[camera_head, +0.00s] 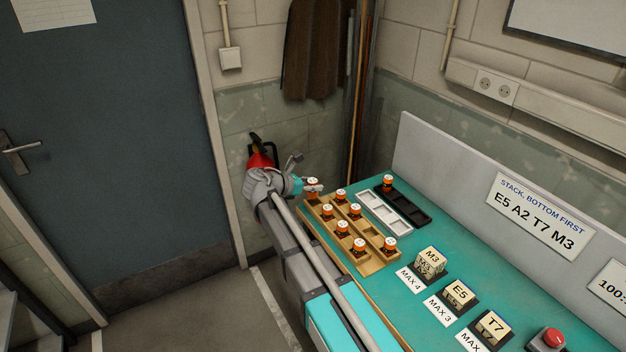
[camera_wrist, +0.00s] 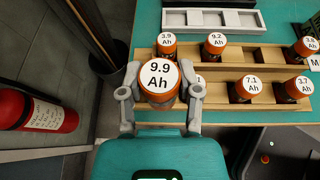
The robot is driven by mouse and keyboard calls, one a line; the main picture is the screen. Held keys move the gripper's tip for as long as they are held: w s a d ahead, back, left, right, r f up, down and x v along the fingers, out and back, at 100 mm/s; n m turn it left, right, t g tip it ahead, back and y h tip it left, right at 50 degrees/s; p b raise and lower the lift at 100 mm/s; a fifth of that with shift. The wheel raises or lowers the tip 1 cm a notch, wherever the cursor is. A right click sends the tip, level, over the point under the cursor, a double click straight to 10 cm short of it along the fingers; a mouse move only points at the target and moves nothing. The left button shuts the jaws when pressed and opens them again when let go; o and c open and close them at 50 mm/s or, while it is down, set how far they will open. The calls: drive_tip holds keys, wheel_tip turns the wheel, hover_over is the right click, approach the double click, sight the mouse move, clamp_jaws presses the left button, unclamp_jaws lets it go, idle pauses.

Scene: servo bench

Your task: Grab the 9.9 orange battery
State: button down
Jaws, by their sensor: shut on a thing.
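The orange battery with a white top reading 9.9 Ah (camera_wrist: 159,76) is between the fingers of my gripper (camera_wrist: 160,97) in the wrist view. The fingers are shut on its sides, one on the left and one on the right. Its label looks much larger than the others, so it is nearer the camera. In the head view the battery (camera_head: 312,183) shows at the far left corner of the wooden rack, beside my gripper (camera_head: 308,188). Its underside is hidden, so I cannot tell how far it is clear of the rack.
The wooden rack (camera_wrist: 215,117) holds several other orange batteries, including 3.9 (camera_wrist: 166,42), 9.2 (camera_wrist: 215,42) and 7.1 (camera_wrist: 250,86). A white tray (camera_head: 383,212) and a black tray (camera_head: 408,205) lie behind it. A red extinguisher (camera_wrist: 35,110) stands left of the bench.

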drive_tip(key=s+r+p, duration=0.3)
drive_tip(key=s+r, duration=0.1)
drive_tip(key=s, duration=0.5)
drive_tip(key=shift+s+a+r+p, duration=0.25)
drive_tip(key=shift+a+r+p, duration=0.1)
